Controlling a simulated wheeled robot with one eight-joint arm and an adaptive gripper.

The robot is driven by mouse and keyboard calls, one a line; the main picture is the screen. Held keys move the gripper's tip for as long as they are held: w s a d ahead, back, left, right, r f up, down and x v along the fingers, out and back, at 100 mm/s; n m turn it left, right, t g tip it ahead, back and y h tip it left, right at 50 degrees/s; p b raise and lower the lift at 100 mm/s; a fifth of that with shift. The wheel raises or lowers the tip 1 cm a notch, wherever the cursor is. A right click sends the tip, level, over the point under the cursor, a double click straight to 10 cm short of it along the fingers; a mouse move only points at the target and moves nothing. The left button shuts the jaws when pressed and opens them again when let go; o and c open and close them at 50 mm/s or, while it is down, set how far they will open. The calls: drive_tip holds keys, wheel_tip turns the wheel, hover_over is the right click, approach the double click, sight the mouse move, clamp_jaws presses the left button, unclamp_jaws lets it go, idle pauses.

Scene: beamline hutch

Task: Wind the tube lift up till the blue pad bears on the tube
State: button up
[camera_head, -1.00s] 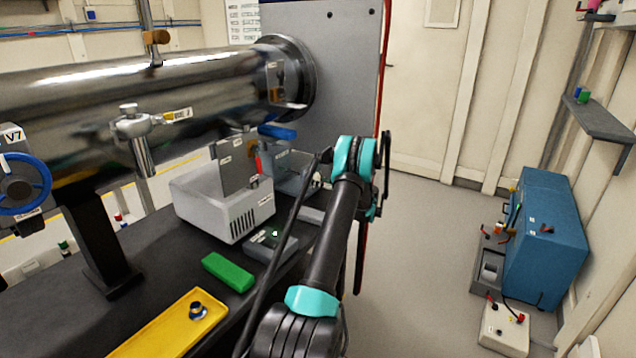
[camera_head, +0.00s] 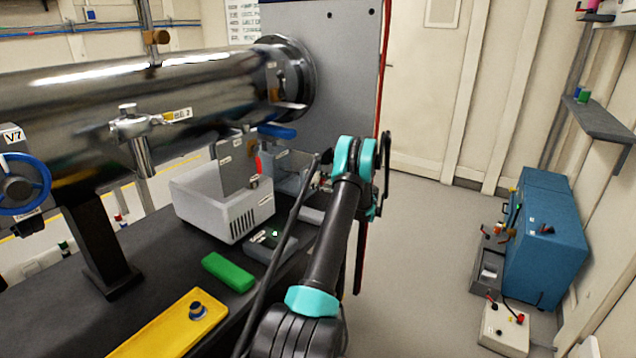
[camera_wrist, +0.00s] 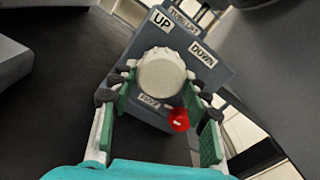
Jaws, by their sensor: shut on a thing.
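The tube lift (camera_wrist: 183,47) is a blue-grey box with UP and DOWN labels in the wrist view. Its round cream knob (camera_wrist: 161,74) sits between the green-padded fingers of my gripper (camera_wrist: 158,86), which is shut on it. In the head view the lift (camera_head: 291,170) stands at the bench end, partly behind my arm, which hides the gripper and knob. The blue pad (camera_head: 277,131) is just under the right end of the shiny metal tube (camera_head: 210,85). I cannot tell from this angle whether pad and tube touch.
A red round part (camera_wrist: 178,120) is close to the right finger. On the bench are a white vented box (camera_head: 222,205), a green block (camera_head: 228,271) and a yellow tray (camera_head: 165,330).

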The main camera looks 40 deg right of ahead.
drive_tip(key=n, duration=0.7)
drive_tip(key=shift+d, duration=0.1)
drive_tip(key=n, duration=0.6)
drive_tip(key=shift+r+n, duration=0.15)
drive_tip(key=shift+n, duration=0.15)
drive_tip(key=n, duration=0.7)
drive_tip(key=shift+r, duration=0.1)
drive_tip(key=n, duration=0.6)
drive_tip(key=shift+s+r+n, duration=0.1)
drive_tip(key=shift+n, duration=0.3)
drive_tip(key=o, duration=1.1)
drive_tip(key=shift+o, duration=0.2)
